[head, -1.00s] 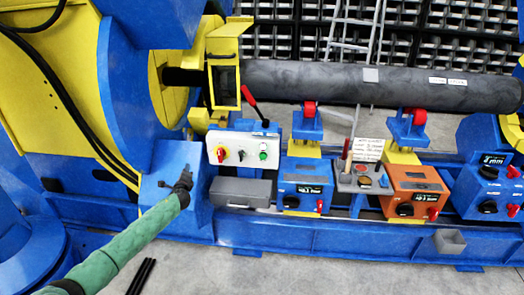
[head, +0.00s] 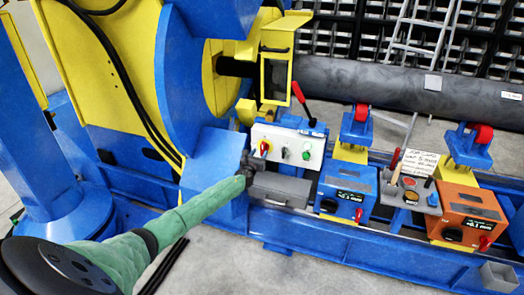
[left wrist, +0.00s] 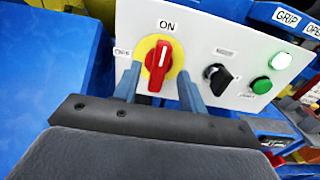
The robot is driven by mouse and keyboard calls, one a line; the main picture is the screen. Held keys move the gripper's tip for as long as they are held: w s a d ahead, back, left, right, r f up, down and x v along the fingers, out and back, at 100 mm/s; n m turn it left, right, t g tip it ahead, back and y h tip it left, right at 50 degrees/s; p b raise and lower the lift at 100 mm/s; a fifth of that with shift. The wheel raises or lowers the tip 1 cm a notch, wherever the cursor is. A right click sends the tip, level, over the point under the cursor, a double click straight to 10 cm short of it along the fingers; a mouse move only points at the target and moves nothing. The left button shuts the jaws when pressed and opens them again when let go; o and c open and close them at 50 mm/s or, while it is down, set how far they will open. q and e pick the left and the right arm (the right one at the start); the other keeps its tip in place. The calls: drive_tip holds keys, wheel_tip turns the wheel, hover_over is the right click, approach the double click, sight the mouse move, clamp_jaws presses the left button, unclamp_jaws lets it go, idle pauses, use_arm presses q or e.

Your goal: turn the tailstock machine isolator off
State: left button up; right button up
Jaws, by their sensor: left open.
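A red rotary isolator handle on a yellow disc (left wrist: 158,58) sits at the left of a white control panel (left wrist: 205,32). It also shows in the head view (head: 264,148). The handle stands nearly upright, its white mark toward the "ON" label above; a smaller label at its left is hard to read. I see no readable tailstock label. My left gripper (head: 248,162) is in front of the panel's left end. In the left wrist view its open fingers (left wrist: 160,88) lie to either side of the handle's lower part; contact cannot be told. My right gripper is out of view.
A black selector (left wrist: 216,77) and green buttons (left wrist: 271,75) are to the right on the panel. A grey box (head: 280,189) lies below it. A red-tipped lever (head: 298,93) rises behind. Blue (head: 345,190) and orange (head: 468,215) units stand farther right.

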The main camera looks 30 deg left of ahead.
sight(262, 149)
use_arm(q)
drive_tip(key=shift+x, duration=2.05)
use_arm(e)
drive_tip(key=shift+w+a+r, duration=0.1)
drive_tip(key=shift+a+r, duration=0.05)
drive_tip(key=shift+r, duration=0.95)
use_arm(q)
drive_tip(key=shift+f, duration=0.1)
drive_tip(key=shift+b, duration=0.3)
clamp_jaws()
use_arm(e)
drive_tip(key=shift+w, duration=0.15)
